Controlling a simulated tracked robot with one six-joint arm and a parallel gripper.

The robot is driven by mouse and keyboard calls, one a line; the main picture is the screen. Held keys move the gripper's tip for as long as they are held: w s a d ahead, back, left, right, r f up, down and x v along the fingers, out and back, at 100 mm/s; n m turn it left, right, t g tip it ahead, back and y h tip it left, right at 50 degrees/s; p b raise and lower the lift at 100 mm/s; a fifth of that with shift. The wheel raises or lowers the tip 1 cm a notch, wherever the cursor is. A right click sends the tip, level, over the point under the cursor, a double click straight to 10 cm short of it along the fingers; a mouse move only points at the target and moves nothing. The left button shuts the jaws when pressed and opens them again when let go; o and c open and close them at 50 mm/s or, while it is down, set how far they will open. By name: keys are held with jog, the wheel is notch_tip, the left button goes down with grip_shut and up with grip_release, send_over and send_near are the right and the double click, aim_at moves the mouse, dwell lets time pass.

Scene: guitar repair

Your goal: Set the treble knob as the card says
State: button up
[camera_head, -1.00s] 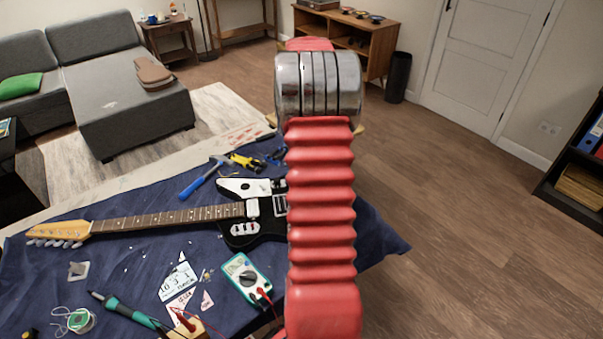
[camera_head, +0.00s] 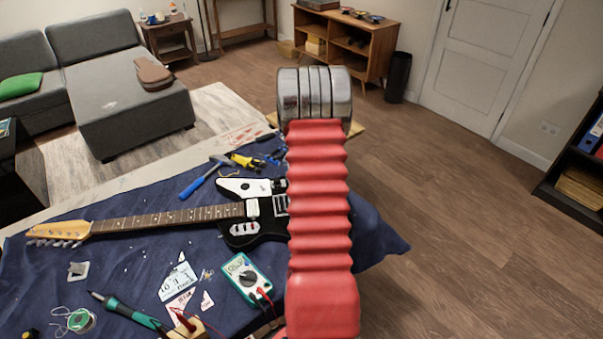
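An electric guitar with a black body and white plate (camera_head: 240,187) lies on the blue cloth, its neck pointing left. My red and chrome arm covers the right part of the body, so I cannot make out the treble knob. Torn white card pieces lie in front of the guitar; the largest piece (camera_head: 174,284) carries handwritten marks too small to read surely. Smaller pieces (camera_head: 180,304) lie beside it. My gripper is not visible in this view.
A multimeter (camera_head: 247,277) with red leads, a green-handled soldering iron (camera_head: 128,312), a solder spool (camera_head: 80,320), and a blue-handled hammer (camera_head: 200,181) lie around the guitar. The cloth-covered table (camera_head: 110,265) ends at the right, with open floor beyond.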

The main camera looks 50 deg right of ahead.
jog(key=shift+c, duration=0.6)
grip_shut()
